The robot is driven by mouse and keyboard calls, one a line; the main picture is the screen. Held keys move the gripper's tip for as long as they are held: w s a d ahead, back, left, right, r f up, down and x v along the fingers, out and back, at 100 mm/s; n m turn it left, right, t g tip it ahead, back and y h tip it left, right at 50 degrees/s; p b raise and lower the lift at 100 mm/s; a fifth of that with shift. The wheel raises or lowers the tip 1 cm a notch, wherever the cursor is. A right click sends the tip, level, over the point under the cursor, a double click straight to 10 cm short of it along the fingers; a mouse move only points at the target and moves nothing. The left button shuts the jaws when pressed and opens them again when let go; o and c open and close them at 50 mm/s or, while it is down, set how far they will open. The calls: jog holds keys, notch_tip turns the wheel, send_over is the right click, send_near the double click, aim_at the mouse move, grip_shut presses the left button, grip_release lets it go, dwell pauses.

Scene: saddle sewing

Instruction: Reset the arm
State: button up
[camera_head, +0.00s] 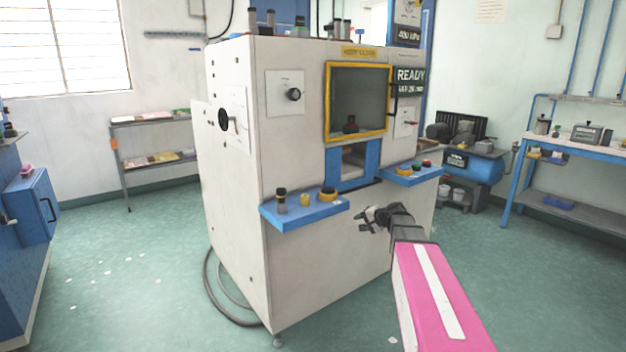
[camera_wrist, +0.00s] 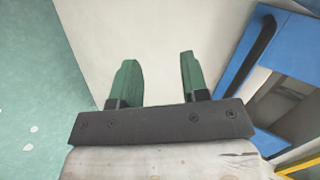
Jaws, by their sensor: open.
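My gripper (camera_head: 368,218) is in front of the large white machine, below and between its two blue side shelves. In the wrist view my gripper (camera_wrist: 160,82) shows two green fingers spread apart with nothing between them. Behind the fingers is the machine's plain white panel (camera_wrist: 160,30). My pink arm link reaches in from the lower right of the head view.
The white machine (camera_head: 300,240) has a yellow-framed window (camera_head: 358,100), an opening below it, a left blue shelf (camera_head: 305,210) and a right blue shelf (camera_head: 412,174) with buttons. A blue workbench (camera_head: 580,140) stands right. Green floor (camera_head: 130,260) is mostly clear.

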jog(key=s+a+f+n+g+h, duration=0.1)
jog(key=s+f+n+g+h, duration=0.1)
jog(key=s+f, duration=0.3)
jog(key=s+a+f+n+g+h, duration=0.1)
jog(key=s+f+n+g+h, duration=0.2)
jog(key=s, duration=1.1)
jog(key=s+a+f+n+g+h, duration=0.1)
jog(key=s+f+n+g+h, duration=0.1)
jog(key=s+f, duration=0.5)
jog(key=shift+s+a+g+h, duration=0.45)
jog(key=shift+s+g, duration=0.35)
jog(key=shift+s, duration=0.35)
